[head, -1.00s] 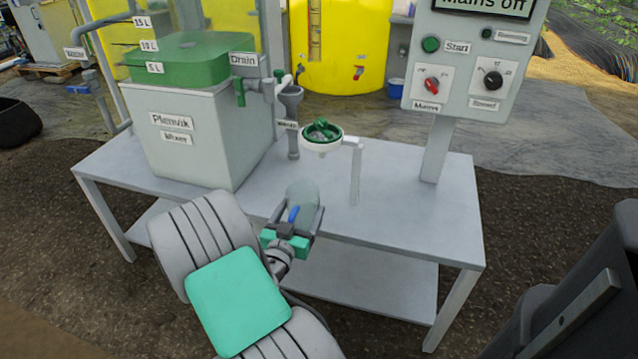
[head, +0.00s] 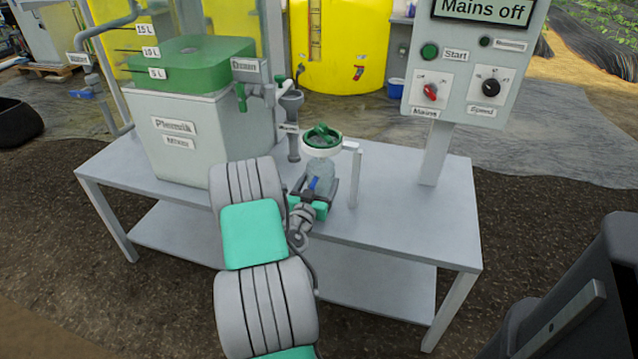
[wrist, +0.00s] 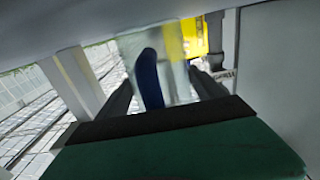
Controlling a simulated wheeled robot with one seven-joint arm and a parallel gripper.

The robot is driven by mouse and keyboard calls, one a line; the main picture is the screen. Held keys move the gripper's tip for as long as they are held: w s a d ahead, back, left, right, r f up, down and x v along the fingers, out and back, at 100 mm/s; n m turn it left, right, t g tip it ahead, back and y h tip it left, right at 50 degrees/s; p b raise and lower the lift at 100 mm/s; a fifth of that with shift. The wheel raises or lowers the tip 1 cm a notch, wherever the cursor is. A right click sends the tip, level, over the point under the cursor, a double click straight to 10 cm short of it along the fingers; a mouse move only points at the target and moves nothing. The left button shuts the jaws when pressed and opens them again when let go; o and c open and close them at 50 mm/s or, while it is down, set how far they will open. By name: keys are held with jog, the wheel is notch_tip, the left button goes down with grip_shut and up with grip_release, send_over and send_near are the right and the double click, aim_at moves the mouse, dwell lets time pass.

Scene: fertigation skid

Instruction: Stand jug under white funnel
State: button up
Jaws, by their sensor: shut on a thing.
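The clear jug (head: 321,172) with a blue handle (head: 313,184) is upright in my gripper (head: 318,190), just below the white funnel (head: 322,146). The funnel is a white ring on a bracket, with a green piece (head: 322,134) in it. My gripper is shut on the jug. In the wrist view the blue handle (wrist: 149,78) and the clear jug wall (wrist: 178,80) show between the fingers. The jug's base is hidden behind my gripper, so I cannot tell whether it touches the table.
The control panel (head: 465,70) rises at the back right.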

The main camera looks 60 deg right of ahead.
jog(key=shift+f+b, duration=0.1)
jog(key=shift+b, duration=0.2)
jog(key=o, duration=1.4)
